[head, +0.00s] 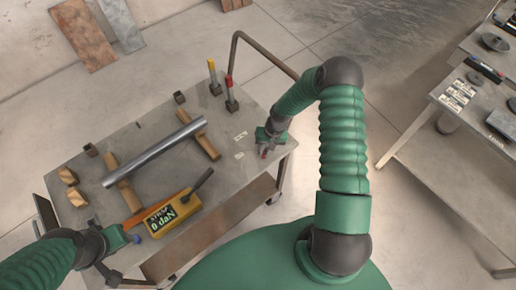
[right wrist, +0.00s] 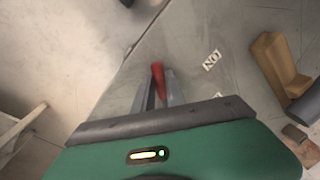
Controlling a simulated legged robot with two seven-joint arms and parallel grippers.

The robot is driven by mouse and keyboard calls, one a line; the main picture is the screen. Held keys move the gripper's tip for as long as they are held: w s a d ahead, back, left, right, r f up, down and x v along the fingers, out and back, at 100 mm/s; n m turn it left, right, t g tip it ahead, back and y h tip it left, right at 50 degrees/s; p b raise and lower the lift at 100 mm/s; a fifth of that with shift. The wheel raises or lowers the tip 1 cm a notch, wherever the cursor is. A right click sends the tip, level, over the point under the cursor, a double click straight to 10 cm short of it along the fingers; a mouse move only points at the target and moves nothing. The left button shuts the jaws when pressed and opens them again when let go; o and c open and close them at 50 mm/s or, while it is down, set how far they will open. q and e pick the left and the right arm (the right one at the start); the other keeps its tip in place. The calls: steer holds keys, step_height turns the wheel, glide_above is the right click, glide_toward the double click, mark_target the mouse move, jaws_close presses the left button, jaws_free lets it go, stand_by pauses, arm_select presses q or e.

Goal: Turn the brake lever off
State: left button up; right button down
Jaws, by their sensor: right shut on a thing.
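The red brake lever (right wrist: 158,79) shows between the fingers of my right gripper (right wrist: 160,90) in the right wrist view. The gripper is shut on it. In the head view my right gripper (head: 265,144) is at the cart's right end, with a bit of red (head: 263,154) at its fingertips. The lever's base is hidden. A white label reading "ON" (right wrist: 211,60) lies beside the lever; a second label (right wrist: 217,97) is partly covered. My left gripper (head: 120,238) is at the cart's front left, near the yellow display box (head: 173,215) reading "0 daN"; its jaws are unclear.
A metal tube (head: 155,150) lies across wooden supports on the cart top (head: 150,120). Two small posts, yellow-tipped (head: 212,76) and red-tipped (head: 230,93), stand behind. A curved cart handle (head: 234,50) rises at the back right. Another table (head: 460,110) stands right, with open floor between.

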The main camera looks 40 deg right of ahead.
mark_target(276, 150)
steer(key=d+n, duration=0.1)
steer(key=n, duration=0.1)
steer(key=s+d+n, duration=0.1)
steer(key=shift+d+f+n+g, duration=0.15)
steer(key=shift+n+g, duration=0.25)
steer(key=shift+d+n+g+b, duration=0.15)
steer(key=shift+d+n+b, duration=0.2)
steer(key=shift+d+n, duration=0.45)
steer(key=shift+d+n+g+b, duration=0.15)
steer(key=shift+d+n+b, duration=0.25)
steer(key=shift+n, duration=0.6)
steer(key=shift+d, duration=0.1)
steer(key=c, duration=1.5)
jaws_free()
steer(key=shift+o, duration=0.7)
steer(key=d+r, duration=0.1)
steer(key=r, duration=0.7)
steer(key=d+r, duration=0.2)
steer(key=r, duration=0.6)
steer(key=shift+w+d+r, duration=0.25)
steer(key=shift+r, duration=0.05)
